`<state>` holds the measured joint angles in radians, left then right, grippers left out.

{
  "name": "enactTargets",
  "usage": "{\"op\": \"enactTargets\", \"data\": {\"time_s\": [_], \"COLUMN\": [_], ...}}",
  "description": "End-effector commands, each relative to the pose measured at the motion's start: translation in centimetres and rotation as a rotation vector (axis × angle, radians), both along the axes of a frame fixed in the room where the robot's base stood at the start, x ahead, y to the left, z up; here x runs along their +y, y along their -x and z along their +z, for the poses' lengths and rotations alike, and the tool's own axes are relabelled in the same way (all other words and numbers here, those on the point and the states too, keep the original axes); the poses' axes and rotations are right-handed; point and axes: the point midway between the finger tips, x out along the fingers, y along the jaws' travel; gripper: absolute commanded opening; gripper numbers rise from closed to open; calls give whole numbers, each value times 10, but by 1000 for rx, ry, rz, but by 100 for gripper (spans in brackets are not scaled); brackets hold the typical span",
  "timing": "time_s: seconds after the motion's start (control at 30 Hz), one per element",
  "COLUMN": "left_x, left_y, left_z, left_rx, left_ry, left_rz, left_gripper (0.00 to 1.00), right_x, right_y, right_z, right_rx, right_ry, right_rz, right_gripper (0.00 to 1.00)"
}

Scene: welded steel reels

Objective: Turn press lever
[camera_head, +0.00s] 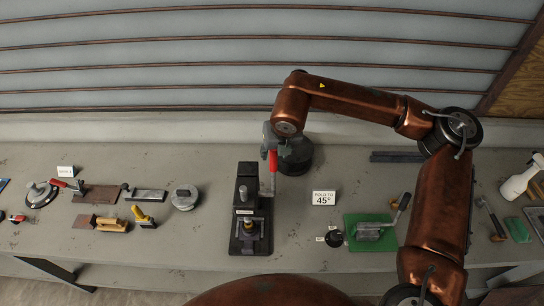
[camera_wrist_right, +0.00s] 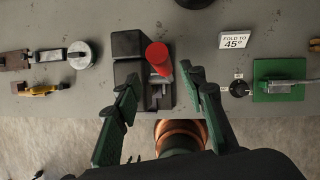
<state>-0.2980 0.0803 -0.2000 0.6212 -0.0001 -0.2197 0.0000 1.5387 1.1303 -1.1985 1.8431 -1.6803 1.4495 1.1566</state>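The black press (camera_head: 246,205) stands on the grey bench near the middle of the head view. Its lever (camera_head: 266,183) rises on the right side and ends in a red handle (camera_head: 272,160). In the wrist view the red handle (camera_wrist_right: 158,58) points up toward the camera beside the black press body (camera_wrist_right: 128,60). My right gripper (camera_wrist_right: 160,75) is open, its two green fingers on either side of the handle, with gaps showing. In the head view my right wrist partly hides the gripper and the lever area. My left gripper is not in view.
A sign reading "FOLD TO 45°" (camera_head: 324,198) stands right of the press. Further right are a green plate (camera_head: 369,232) with a metal piece and a black knob (camera_head: 334,238). Trowels and a round metal weight (camera_head: 185,197) lie to the left. A wall is behind.

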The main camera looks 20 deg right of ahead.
Motion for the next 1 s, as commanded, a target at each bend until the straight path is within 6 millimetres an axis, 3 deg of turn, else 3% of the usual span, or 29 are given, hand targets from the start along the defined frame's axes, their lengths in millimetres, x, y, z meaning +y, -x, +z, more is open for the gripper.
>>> {"op": "enactTargets", "data": {"time_s": [0.5,0.9,1.0], "left_x": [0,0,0], "left_y": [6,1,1], "left_z": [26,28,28], "left_rx": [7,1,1], "left_ry": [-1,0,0], "left_rz": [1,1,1], "left_gripper": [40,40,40], "right_x": [-3,-1,-1], "right_y": [-26,-30,-29], "right_z": [-61,-70,-70], "right_rx": [1,-1,-1], "right_ry": [6,5,5], "right_rz": [-7,-2,-2], "right_gripper": [38,38,31]}}
